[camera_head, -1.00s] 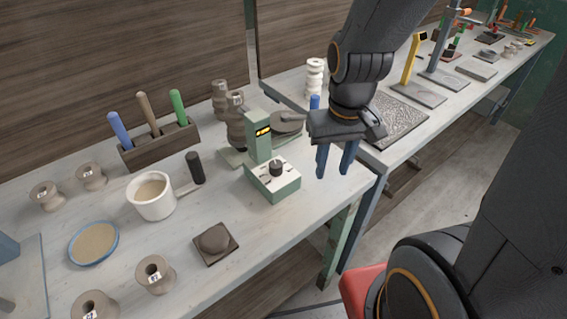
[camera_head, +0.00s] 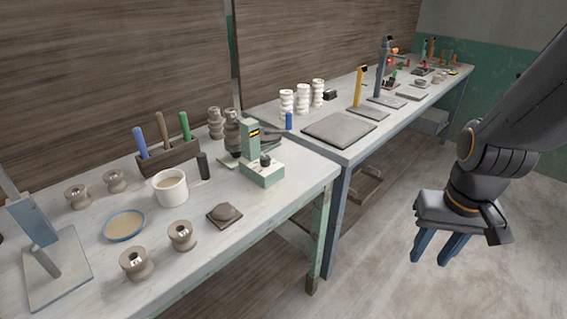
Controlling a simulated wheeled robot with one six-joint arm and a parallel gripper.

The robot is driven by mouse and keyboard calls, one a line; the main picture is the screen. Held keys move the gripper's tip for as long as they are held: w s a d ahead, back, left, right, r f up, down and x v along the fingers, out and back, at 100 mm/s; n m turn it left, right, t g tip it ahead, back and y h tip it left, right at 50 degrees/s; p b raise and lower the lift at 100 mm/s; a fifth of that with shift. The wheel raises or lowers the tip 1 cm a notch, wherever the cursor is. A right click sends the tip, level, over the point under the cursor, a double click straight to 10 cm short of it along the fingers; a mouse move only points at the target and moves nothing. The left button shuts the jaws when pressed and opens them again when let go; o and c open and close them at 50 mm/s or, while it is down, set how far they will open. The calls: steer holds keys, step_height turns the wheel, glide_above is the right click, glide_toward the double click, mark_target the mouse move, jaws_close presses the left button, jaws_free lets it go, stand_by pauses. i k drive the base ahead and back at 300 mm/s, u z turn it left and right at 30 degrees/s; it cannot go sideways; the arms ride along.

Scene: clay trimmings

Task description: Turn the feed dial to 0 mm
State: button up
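The green machine (camera_head: 252,150) stands near the right end of the front workbench, with a small yellow-marked display on its upright. A black dial (camera_head: 265,160) sits on the pale top of its green base. I take it for the feed dial; its setting and scale are too small to read. My gripper (camera_head: 436,258) hangs over the floor at the right, well away from the machine and the benches. Its two blue fingers point down with a gap between them and nothing in it.
A second bench (camera_head: 345,152) runs on behind with a dark slab (camera_head: 339,129). Floor at right is clear.

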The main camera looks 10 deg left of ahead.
mark_target(265, 161)
steer(key=u, duration=0.55)
steer(key=i, duration=0.85)
steer(key=z, duration=0.25)
